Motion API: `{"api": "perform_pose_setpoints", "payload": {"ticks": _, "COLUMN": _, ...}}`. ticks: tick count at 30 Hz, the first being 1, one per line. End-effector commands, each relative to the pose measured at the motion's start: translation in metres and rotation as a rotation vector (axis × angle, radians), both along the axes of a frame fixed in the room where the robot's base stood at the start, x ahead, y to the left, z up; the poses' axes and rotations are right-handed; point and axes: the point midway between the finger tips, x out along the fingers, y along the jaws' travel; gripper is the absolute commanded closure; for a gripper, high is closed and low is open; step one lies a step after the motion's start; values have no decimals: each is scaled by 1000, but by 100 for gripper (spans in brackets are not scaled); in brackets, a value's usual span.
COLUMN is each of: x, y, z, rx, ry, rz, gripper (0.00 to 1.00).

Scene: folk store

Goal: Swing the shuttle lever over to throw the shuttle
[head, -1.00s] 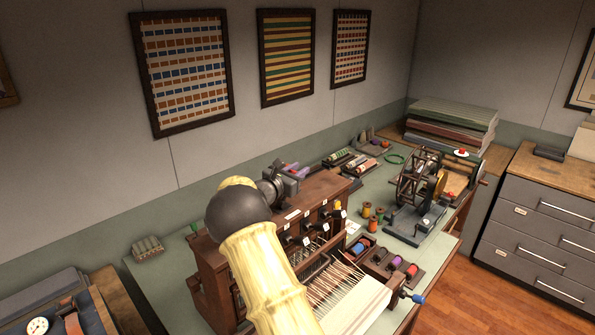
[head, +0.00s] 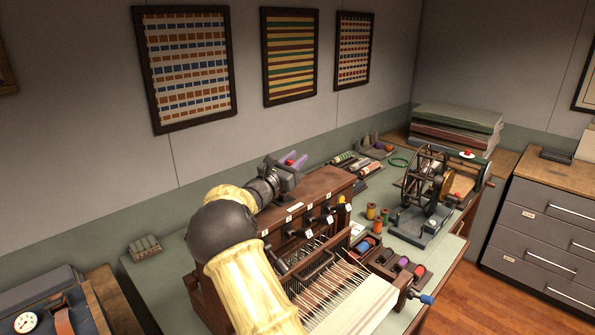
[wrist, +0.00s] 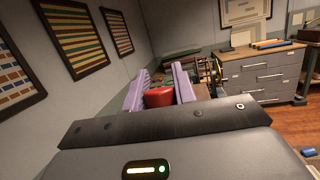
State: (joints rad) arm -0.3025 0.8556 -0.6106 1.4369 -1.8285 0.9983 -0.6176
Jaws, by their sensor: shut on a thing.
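The wooden loom (head: 324,187) stands on the green-topped table, with pale warp threads running towards its front right. My gripper (head: 290,161) is over the back left of the loom's top box. Its purple fingers are closed around a red knob (wrist: 159,97), which shows between them in the wrist view. The knob looks like the grip of the shuttle lever, but its shaft is hidden behind my gripper and the loom. Several black levers with white tags line the loom's front. My arm covers the loom's left front.
A spinning wheel (head: 428,190) and thread spools stand right of the loom. A blue-handled crank (head: 427,299) sticks out at the loom's front right. A grey spool rack (head: 145,247) is at the table's left. The wall behind is close.

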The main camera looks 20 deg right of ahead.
Motion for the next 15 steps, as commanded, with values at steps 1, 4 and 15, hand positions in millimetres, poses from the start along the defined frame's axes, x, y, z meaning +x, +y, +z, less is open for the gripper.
{"api": "perform_pose_setpoints", "payload": {"ticks": 1, "x": 0, "y": 3, "z": -5, "rx": -19, "ry": -5, "rz": 1, "gripper": 100}}
{"api": "perform_pose_setpoints", "payload": {"ticks": 4, "x": -2, "y": 7, "z": -4, "rx": -56, "ry": -19, "rz": 1, "gripper": 100}}
{"api": "perform_pose_setpoints", "payload": {"ticks": 15, "x": -6, "y": 18, "z": 5, "rx": -159, "ry": -56, "rz": 1, "gripper": 100}}
